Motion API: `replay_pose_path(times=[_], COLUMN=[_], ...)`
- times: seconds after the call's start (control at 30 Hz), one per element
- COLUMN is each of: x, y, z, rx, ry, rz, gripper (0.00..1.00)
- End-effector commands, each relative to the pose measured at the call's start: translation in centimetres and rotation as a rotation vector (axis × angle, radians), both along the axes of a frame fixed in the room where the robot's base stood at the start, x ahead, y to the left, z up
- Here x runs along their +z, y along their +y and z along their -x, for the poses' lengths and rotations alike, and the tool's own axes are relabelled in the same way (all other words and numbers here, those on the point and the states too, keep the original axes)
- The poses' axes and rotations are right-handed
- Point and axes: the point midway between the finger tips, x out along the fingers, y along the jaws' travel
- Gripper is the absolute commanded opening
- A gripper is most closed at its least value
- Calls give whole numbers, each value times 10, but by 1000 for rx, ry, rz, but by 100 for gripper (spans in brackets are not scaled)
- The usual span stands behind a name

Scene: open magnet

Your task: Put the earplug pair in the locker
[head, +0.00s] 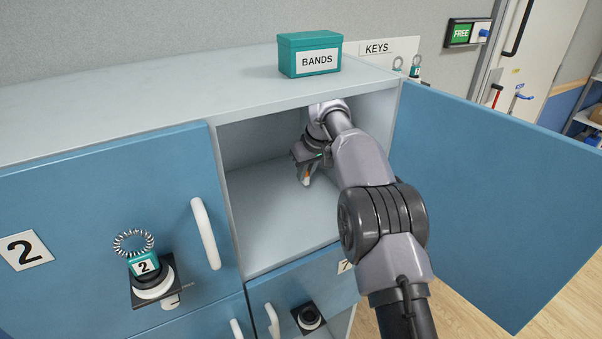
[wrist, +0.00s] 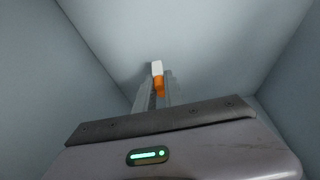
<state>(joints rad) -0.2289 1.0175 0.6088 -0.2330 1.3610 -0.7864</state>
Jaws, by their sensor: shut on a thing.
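My gripper (head: 306,172) is inside the open locker (head: 275,225), above its floor. It is shut on the earplug pair (wrist: 157,78), a small orange and white piece between the fingertips. The earplug pair also shows in the head view as a small orange and white spot (head: 307,174). In the wrist view my gripper (wrist: 156,92) points towards a pale inner surface of the locker. I cannot tell whether the earplug pair touches that surface.
The locker's blue door (head: 490,200) stands wide open to the right. Locker 2 (head: 110,220) is closed on the left, with a key and coil at its lock (head: 150,280). A teal BANDS box (head: 296,55) stands on top. The locker floor looks clear.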

Motion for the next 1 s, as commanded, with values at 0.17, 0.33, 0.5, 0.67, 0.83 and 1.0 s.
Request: replay_pose_path(times=[0.17, 0.33, 0.5, 0.67, 0.83, 1.0], x=[10, -7, -41, -34, -37, -36], y=[11, 13, 13, 13, 13, 13], z=[-17, -20, -20, -20, -20, -20], rx=[1, 0, 0, 0, 0, 0], ry=[0, -1, -2, -3, -2, -3], rz=[0, -1, 0, -1, 0, -1], gripper=[0, 0, 0, 0, 0, 35])
